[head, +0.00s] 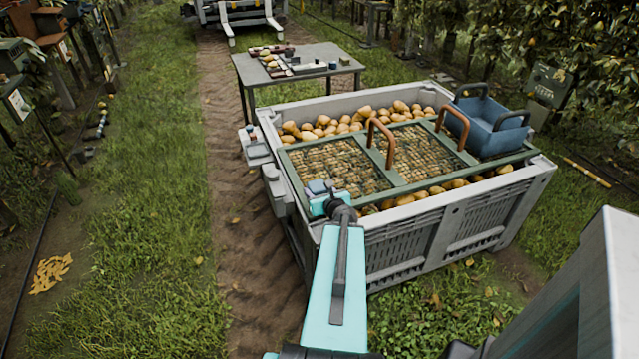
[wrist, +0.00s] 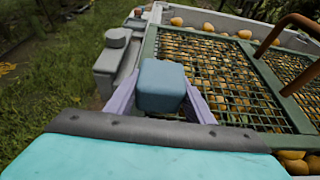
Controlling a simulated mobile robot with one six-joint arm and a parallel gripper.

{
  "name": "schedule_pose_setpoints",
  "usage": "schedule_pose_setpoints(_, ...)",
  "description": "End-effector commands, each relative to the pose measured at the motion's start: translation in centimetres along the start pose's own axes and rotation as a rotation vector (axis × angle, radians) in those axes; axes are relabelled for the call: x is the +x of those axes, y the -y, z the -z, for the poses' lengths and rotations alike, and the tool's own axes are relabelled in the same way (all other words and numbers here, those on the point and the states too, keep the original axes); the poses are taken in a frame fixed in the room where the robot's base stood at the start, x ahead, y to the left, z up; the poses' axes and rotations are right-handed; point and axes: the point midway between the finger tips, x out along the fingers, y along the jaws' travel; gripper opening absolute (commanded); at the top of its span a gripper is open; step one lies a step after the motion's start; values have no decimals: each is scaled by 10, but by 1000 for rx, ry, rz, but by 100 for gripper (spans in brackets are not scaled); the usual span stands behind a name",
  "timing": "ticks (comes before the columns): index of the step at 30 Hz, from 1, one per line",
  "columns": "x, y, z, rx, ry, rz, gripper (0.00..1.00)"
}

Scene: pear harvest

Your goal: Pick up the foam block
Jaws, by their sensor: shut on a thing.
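The foam block (wrist: 161,86) is a blue-grey block with rounded edges. In the wrist view it sits between the two pale purple fingers of my gripper (wrist: 160,98), which are shut on it. In the head view my gripper (head: 321,188) is small and partly hidden by my arm, over the near left corner of the large grey bin. The block shows there as a small blue-grey shape. I cannot tell whether the block touches the green mesh frame beneath it.
The grey bin (head: 409,236) holds many pears under a green mesh frame (head: 400,190) with two brown arched handles (head: 381,141). A blue basket (head: 490,125) sits at its right end. A table (head: 300,50) with small items stands behind. Grey boxes (wrist: 119,62) hang on the bin's left side.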

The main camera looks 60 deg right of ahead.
Motion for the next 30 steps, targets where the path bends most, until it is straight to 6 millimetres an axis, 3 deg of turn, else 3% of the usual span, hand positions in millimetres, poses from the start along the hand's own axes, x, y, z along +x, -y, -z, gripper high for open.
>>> schedule_pose_setpoints(30, -32, -17, 10, 1, -1, 5, 26)
